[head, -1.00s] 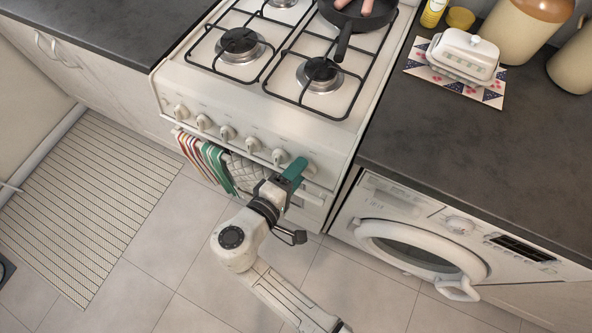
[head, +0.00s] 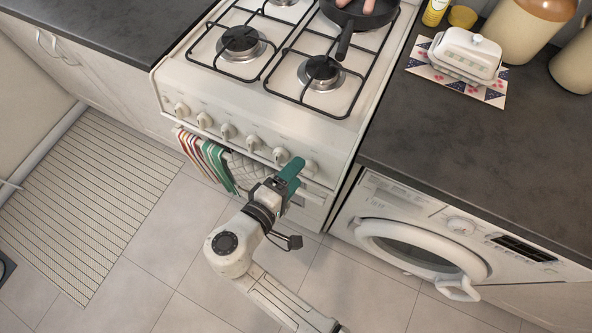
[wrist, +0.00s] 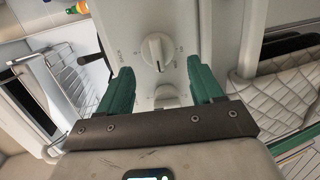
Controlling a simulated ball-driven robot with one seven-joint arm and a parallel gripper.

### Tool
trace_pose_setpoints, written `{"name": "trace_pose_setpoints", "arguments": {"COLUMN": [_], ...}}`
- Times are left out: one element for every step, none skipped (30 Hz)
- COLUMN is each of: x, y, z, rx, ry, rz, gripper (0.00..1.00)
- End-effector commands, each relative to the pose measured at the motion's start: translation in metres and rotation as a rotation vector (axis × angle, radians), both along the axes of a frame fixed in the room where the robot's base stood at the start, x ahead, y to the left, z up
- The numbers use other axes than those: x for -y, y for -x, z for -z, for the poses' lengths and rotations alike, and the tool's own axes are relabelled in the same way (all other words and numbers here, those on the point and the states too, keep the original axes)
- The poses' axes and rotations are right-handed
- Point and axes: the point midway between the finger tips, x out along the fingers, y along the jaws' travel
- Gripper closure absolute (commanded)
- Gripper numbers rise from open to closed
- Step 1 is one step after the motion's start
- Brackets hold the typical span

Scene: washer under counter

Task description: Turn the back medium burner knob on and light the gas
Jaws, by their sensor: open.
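The stove's front panel carries a row of several white knobs, among them a right-end knob (head: 310,167) and the one left of it (head: 281,156). My gripper (head: 292,170) has green fingers and is close to the panel at these two knobs. In the wrist view my gripper (wrist: 162,80) is open, with one knob (wrist: 165,93) between the fingers and partly hidden by the gripper's edge. Another knob (wrist: 157,48) shows just beyond the fingertips. The fingers do not visibly pinch either knob. I cannot read which label marks the back medium burner. No flame shows.
A black pan (head: 350,18) with pink sausage-like items sits on the back right burner. Striped and quilted cloths (head: 215,160) hang on the stove front. A washer (head: 420,245) stands under the right counter. A butter dish (head: 466,56) sits on that counter.

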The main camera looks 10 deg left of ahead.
Motion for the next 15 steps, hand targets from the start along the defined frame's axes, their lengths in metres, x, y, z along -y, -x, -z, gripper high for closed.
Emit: {"name": "trace_pose_setpoints", "arguments": {"x": [-0.005,-0.008,-0.012,-0.014,-0.017,-0.021,-0.023,-0.026,-0.029,-0.031,-0.033,-0.035,-0.037,-0.038,-0.039], "y": [0.008,0.013,0.02,0.025,0.031,0.038,0.042,0.047,0.053,0.057,0.061,0.065,0.068,0.07,0.073], "z": [-0.001,-0.002,-0.004,-0.006,-0.007,-0.009,-0.011,-0.012,-0.014,-0.015,-0.016,-0.018,-0.019,-0.02,-0.021], "rx": [0.0,0.001,0.001,0.0,0.0,0.0,0.0,0.0,0.0,-0.001,0.0,-0.001,-0.001,-0.001,-0.001], "ry": [-0.001,-0.001,-0.001,-0.001,-0.002,-0.002,-0.002,-0.003,-0.002,-0.002,-0.002,-0.001,-0.001,0.0,0.0], "rz": [-0.004,-0.006,-0.006,-0.005,-0.006,-0.005,-0.006,-0.005,-0.005,-0.005,-0.005,-0.004,-0.004,-0.003,-0.003], "gripper": [0.34,0.34,0.34,0.34,0.34,0.34,0.34,0.34,0.34,0.34,0.34,0.34,0.34,0.34,0.34]}}
